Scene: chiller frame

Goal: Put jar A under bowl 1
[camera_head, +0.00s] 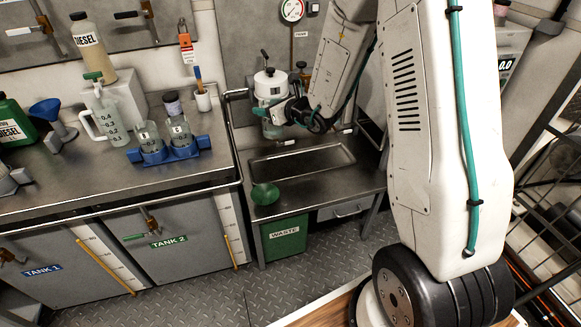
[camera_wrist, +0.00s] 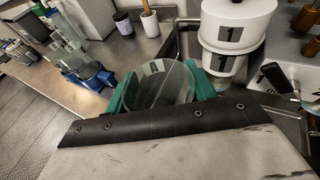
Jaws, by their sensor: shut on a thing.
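My gripper (camera_wrist: 165,92) is shut on a clear glass jar, its green fingers on either side of the glass. In the head view the held jar (camera_head: 272,129) shows just below the white filter housing. Bowl 1 (camera_wrist: 222,62) is the white lower part marked 1, under a larger white head (camera_wrist: 238,25) also marked 1. In the wrist view the bowl is beyond the jar and to its right. The housing also shows in the head view (camera_head: 270,86). The exact gap between jar and bowl cannot be told.
A blue rack (camera_head: 190,150) with two labelled jars stands on the left bench, near a clear jug (camera_head: 103,118). A sunken tray (camera_head: 300,160) lies below the housing, with a green funnel or scoop (camera_head: 265,193) at its front left. Valve fittings (camera_wrist: 310,45) sit right of the housing.

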